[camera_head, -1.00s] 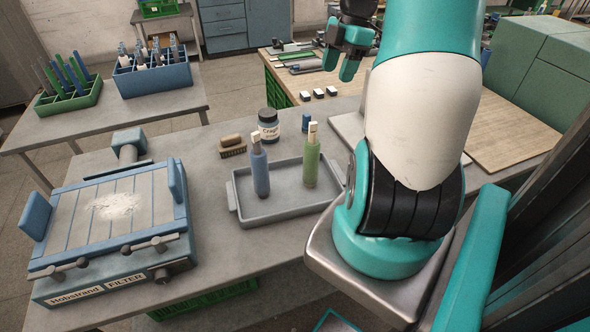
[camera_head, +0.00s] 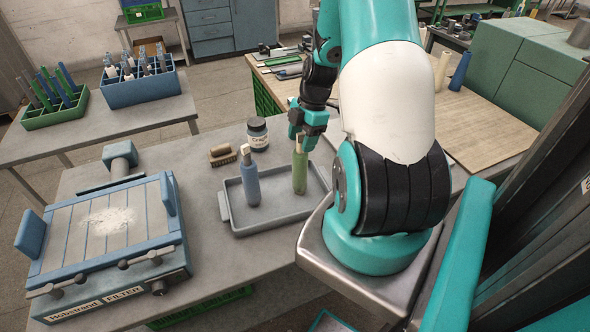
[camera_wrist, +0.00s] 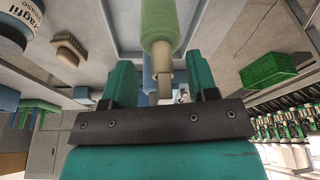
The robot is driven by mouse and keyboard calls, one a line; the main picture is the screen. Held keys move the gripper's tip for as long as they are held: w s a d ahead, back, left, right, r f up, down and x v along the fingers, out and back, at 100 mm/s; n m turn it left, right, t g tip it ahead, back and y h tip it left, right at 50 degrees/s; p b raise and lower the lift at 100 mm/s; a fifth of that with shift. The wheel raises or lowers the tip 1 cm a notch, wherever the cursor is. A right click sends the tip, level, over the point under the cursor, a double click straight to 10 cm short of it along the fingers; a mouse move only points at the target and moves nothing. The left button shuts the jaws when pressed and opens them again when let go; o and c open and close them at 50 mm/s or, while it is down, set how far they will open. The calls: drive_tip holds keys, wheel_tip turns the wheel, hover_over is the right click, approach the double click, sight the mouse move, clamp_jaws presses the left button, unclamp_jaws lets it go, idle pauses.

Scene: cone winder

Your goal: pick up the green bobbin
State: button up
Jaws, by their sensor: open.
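The green bobbin (camera_head: 300,172) stands upright in a grey tray (camera_head: 272,217), to the right of a blue bobbin (camera_head: 250,180). My gripper (camera_head: 306,130) is at the top of the green bobbin in the head view and covers part of its tip. In the wrist view the green bobbin (camera_wrist: 160,25) comes down from the top edge, and its pale tip lies between the two teal fingers of my gripper (camera_wrist: 164,85). The fingers are apart, with gaps visible on both sides of the tip. The blue bobbin is mostly hidden behind it there.
A labelled jar (camera_head: 257,133) and a brush (camera_head: 222,154) stand behind the tray. A filter unit (camera_head: 110,235) fills the left of the table. A blue crate (camera_head: 142,88) and a green rack (camera_head: 56,107) are on the far table.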

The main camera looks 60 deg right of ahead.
drive_tip(key=shift+a+f, duration=0.15)
drive_tip(key=shift+f, duration=0.55)
drive_tip(key=c, duration=0.9)
